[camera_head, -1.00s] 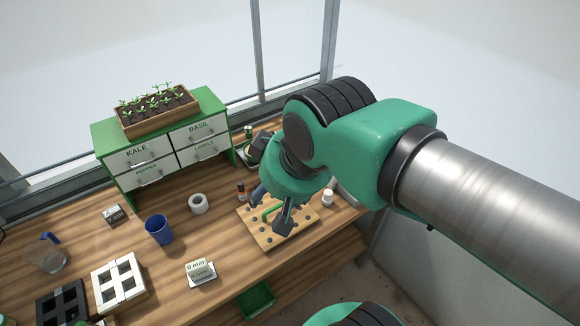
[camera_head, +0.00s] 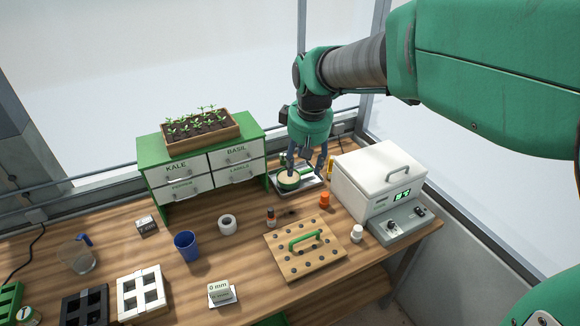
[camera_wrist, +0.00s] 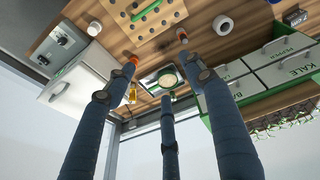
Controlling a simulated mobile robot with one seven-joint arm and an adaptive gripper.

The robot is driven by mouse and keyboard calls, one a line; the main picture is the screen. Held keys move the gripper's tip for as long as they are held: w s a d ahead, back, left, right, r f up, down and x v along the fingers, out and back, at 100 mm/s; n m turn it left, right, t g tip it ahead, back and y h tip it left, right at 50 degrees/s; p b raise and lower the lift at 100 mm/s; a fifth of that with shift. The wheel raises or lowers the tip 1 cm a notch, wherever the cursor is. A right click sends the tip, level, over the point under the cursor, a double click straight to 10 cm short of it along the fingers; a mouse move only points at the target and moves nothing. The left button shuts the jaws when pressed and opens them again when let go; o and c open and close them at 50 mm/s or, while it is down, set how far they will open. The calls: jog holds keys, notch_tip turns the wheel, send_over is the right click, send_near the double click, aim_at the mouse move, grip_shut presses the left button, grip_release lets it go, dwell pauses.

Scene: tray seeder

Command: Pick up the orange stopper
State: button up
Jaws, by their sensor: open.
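The orange stopper (camera_head: 325,199) stands upright on the wooden bench, between the white box and the pegboard with the green handle. In the wrist view the orange stopper (camera_wrist: 133,60) shows just beyond the tip of the left finger, which partly covers it. My gripper (camera_head: 306,170) is open and empty, pointing down above the back of the bench, behind the stopper and near the green round dish. In the wrist view my gripper (camera_wrist: 158,70) has its three fingers spread, and I see nothing between them that they touch.
The green round dish (camera_head: 289,182) sits on a scale. A white box (camera_head: 373,174) with a handle stands right of the stopper. A yellow bottle (camera_head: 330,168) stands close behind.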

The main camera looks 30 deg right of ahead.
jog(key=w+d+f+n+g, duration=0.1)
jog(key=w+d+f+g, duration=0.1)
jog(key=w+d+f, duration=0.85)
jog(key=n, duration=0.1)
send_over(325, 195)
notch_tip(325, 195, down, 13)
jog(key=shift+w+d+g+y, duration=0.1)
jog(key=shift+d+g+y, duration=0.05)
jog(key=shift+g+y, duration=0.2)
jog(key=shift+f+b, duration=0.4)
jog(key=shift+f, duration=3.85)
jog(key=shift+f, duration=0.15)
jog(key=shift+f+b, duration=0.55)
jog(key=shift+f, duration=1.9)
